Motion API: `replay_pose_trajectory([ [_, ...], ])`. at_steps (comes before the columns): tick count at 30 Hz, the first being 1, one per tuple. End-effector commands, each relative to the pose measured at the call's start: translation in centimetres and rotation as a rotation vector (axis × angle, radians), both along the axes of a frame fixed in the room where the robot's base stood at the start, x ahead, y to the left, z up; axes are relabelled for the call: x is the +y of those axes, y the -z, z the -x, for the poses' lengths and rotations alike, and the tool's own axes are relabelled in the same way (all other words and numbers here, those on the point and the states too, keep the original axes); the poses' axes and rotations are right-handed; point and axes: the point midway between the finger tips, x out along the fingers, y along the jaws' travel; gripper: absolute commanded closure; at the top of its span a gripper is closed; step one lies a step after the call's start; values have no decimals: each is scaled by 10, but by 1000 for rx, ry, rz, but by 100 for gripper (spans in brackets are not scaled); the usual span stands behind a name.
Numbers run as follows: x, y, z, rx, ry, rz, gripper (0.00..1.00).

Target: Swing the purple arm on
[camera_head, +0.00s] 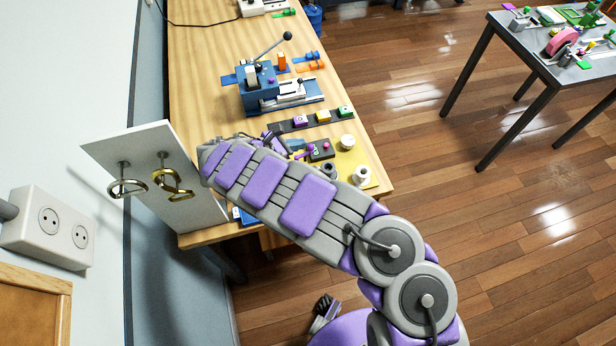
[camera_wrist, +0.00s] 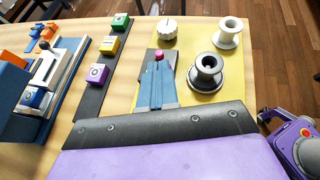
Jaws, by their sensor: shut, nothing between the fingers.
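A small dark switch box (camera_head: 321,152) with a magenta knob on top sits at the table's near end. A small purple arm (camera_head: 303,154) with some yellow at it lies at its left side. In the wrist view the magenta knob (camera_wrist: 159,55) shows at the far end of a blue-grey piece (camera_wrist: 155,92); I cannot make out the purple arm there. My gripper (camera_head: 270,139) is just left of the box, partly behind my forearm. In the wrist view its dark front edge (camera_wrist: 160,125) covers the lower part. It is shut and holds nothing; contact with the arm cannot be told.
A yellow plate (camera_head: 371,162) with a white knob and two spools lies right of the box. A dark strip (camera_head: 285,128) with purple, yellow and green buttons lies behind. A blue vise-like device (camera_head: 258,91) stands farther back. A white panel (camera_head: 150,145) with rings stands at left.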

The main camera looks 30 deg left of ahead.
Motion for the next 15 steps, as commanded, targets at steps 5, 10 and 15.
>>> replay_pose_trajectory([
  [5,-18,-4,17,-3,-2,3,100],
  [10,-37,-6,35,-3,-2,5,100],
  [15,-55,-9,53,-4,-1,5,100],
])
